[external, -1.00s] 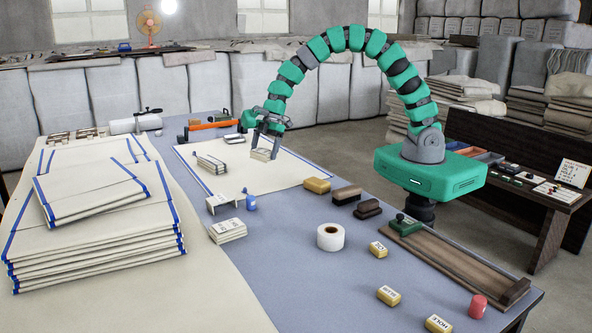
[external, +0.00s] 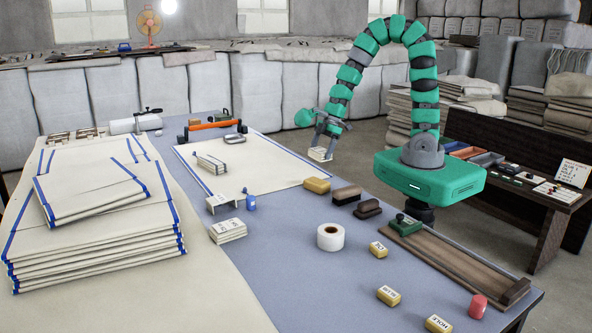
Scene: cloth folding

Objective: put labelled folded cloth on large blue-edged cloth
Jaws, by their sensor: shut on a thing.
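My gripper (external: 321,143) is shut on a small pale folded cloth (external: 320,155), held in the air near the right corner of the flat sheet. Any label on it is too small to read. The large cream blue-edged cloth (external: 265,175) lies flat on the blue-grey table, its blue stripe along the left edge. A small folded bundle (external: 211,164) sits on its left part. Another folded stack with dark markings (external: 228,231) lies on the table in front of that cloth.
Large blue-edged folded cloths (external: 95,245) are piled at the left. A small blue bottle (external: 251,203), yellow block (external: 317,186), dark brushes (external: 347,195) and white tape roll (external: 330,237) stand near the sheet's front edge. The sheet's middle is clear.

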